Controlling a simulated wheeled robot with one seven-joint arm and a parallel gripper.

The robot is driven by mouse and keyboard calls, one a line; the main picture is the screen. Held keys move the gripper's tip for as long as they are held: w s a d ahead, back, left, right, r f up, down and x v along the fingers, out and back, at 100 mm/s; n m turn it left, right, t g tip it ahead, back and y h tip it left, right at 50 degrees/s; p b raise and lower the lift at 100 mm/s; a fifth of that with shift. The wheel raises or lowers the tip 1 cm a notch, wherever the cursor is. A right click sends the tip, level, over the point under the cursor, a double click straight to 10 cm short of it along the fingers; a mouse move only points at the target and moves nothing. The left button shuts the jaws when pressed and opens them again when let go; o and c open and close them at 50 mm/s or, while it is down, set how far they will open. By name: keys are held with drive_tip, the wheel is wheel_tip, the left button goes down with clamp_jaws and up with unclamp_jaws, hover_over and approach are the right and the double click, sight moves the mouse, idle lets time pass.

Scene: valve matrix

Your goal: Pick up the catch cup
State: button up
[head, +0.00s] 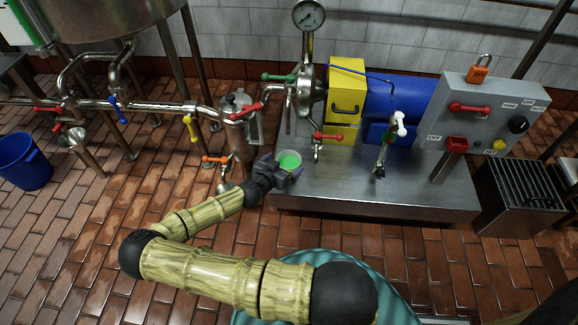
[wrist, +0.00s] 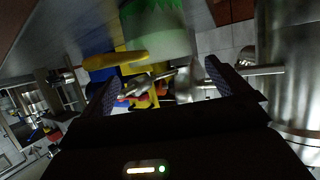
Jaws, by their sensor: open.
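The catch cup (head: 289,160) is a small pale cup with green inside. In the head view it is at the left end of the steel platform, below the red-handled tap. My gripper (head: 275,170) is right beside it, at its lower left, and partly covers its near side. In the wrist view the cup (wrist: 158,28) shows blurred, green and whitish, at the top. The fingers of my gripper (wrist: 163,82) are spread apart there, with nothing clearly held between them. I cannot tell whether a finger touches the cup.
A steel platform (head: 370,196) carries the yellow box (head: 346,92), blue motor (head: 395,100) and grey control panel (head: 480,115). The red-handled tap (head: 328,137) stands close behind the cup. A steel strainer vessel (head: 240,130) and pipes stand left. Open tiled floor lies in front.

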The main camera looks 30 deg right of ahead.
sight(288, 160)
drive_tip(key=b+x, duration=0.1)
drive_tip(key=x, duration=0.1)
drive_tip(key=f+b+x, duration=0.1)
drive_tip(key=b+x, duration=0.1)
drive_tip(key=shift+w+d+f+b, duration=0.1)
drive_tip(key=shift+w+b, duration=0.1)
drive_tip(key=shift+b, duration=0.1)
drive_tip(key=shift+w+d, duration=0.1)
drive_tip(key=shift+d, duration=0.1)
drive_tip(key=c, duration=1.2)
drive_tip(key=shift+c, duration=0.2)
wheel_tip(288, 160, up, 10)
drive_tip(key=p, duration=0.6)
